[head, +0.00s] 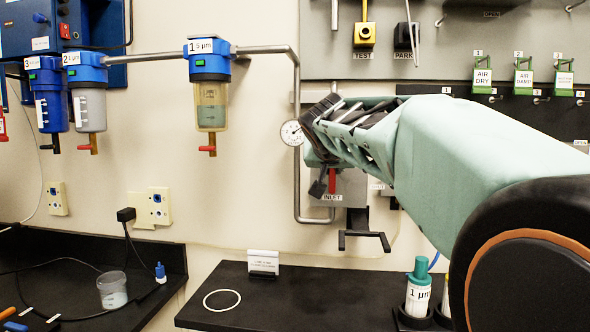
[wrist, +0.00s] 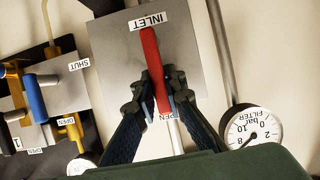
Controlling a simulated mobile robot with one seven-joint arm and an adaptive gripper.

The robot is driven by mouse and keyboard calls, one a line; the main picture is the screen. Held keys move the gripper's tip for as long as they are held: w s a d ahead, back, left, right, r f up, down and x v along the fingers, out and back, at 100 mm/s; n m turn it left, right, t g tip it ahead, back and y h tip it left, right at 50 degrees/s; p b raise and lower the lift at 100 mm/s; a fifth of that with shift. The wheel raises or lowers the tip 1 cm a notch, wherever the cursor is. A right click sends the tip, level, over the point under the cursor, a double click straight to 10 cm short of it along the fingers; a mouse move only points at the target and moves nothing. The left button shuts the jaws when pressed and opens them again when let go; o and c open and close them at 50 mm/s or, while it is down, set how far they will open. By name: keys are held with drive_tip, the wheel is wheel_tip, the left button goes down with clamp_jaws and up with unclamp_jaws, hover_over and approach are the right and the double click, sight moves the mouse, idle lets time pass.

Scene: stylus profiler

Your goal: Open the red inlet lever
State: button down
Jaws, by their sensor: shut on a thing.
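The red inlet lever (wrist: 150,52) is a long red handle on a grey plate (wrist: 105,60) in the wrist view. Its one end lies by the INLET label, and its other end points to the OPEN label. My gripper (wrist: 160,98) is shut on the lever near the OPEN end, with a finger on each side. In the head view a short red part of the lever (head: 332,180) shows below my gripper, above the INLET label (head: 332,197). My gripper hides the rest there.
A round filter gauge (wrist: 253,132) and a grey pipe stand close beside my gripper. A blue-handled valve (wrist: 36,98) with SHUT and OPEN labels is at the left of the wrist view. A black bracket (head: 364,240) juts out below the inlet plate, above the black bench (head: 330,290).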

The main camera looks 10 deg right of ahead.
drive_tip(key=shift+r, duration=0.1)
drive_tip(key=c, duration=2)
unclamp_jaws()
drive_tip(key=shift+o, duration=0.2)
drive_tip(key=shift+r, duration=4.95)
